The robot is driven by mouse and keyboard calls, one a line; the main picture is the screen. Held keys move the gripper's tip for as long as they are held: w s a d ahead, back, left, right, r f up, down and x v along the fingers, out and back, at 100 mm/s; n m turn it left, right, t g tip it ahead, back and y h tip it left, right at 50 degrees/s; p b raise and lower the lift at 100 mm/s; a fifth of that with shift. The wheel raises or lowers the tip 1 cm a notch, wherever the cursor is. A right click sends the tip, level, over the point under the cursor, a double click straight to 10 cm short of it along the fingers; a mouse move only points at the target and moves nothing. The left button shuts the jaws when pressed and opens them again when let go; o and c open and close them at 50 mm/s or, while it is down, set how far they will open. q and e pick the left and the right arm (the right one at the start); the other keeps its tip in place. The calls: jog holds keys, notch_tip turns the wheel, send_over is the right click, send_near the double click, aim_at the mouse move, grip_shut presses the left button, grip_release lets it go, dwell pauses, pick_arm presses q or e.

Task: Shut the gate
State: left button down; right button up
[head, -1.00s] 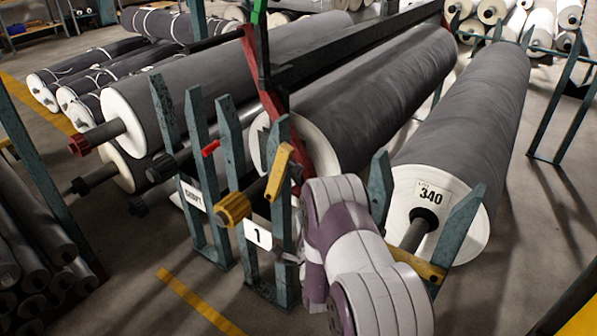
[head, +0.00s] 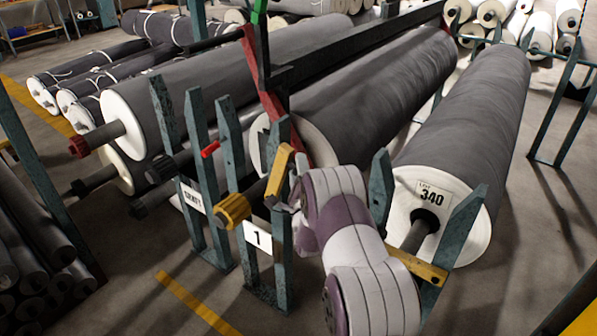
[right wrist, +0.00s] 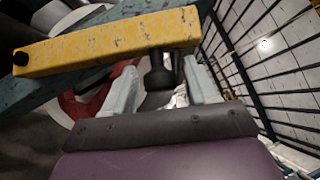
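The gate is a short yellow bar (head: 279,172) on the blue-green post of the rack marked 1. It stands steeply tilted upward in the head view. In the right wrist view the yellow bar (right wrist: 105,42) crosses the upper left, and a dark knob (right wrist: 158,78) sits below its right part. My right gripper (right wrist: 160,88) has its two pale fingers apart on either side of the knob, with gaps visible. In the head view my right gripper (head: 296,192) is beside the bar, partly hidden by my arm. My left gripper is not in view.
A grey roll (head: 370,100) lies behind the rack posts. Another roll labelled 340 (head: 465,130) lies to the right, with a lower yellow bar (head: 420,266) across its posts. A yellow ribbed knob (head: 233,210) and upright posts (head: 200,150) stand close left.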

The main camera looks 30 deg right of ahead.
aim_at(288, 162)
grip_shut()
jog(key=shift+r, duration=0.15)
jog(key=w+r+n+p, duration=0.1)
jog(key=w+a+r+n+g+y+p, duration=0.1)
jog(key=w+p, duration=0.1)
jog(key=shift+a, duration=0.1)
jog(key=shift+w+a+g, duration=0.1)
jog(key=shift+g, duration=0.2)
jog(key=shift+f, duration=0.15)
jog(key=shift+o, duration=0.3)
grip_release()
